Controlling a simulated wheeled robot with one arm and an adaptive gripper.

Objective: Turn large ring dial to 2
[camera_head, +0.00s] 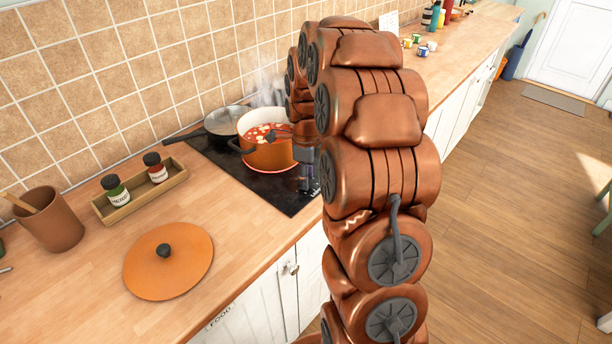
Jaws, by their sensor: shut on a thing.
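The black hob (262,190) is set into the wooden worktop. An orange pot (268,157) of red soup with pale pieces stands on it, steaming, with a red glowing ring around its base. My gripper (306,184) points down at the hob's right front corner, beside the pot. Its fingers are shut on what appears to be the large ring dial, which is mostly hidden by the gripper and my arm. The dial's number marks cannot be read. My copper-coloured arm covers the right side of the hob.
A grey pan (222,122) sits at the hob's back left. An orange lid (169,260) lies on the worktop, near a wooden tray (140,196) with two jars and a brown utensil pot (49,219). Small cups (423,50) stand far along the worktop. The floor at right is clear.

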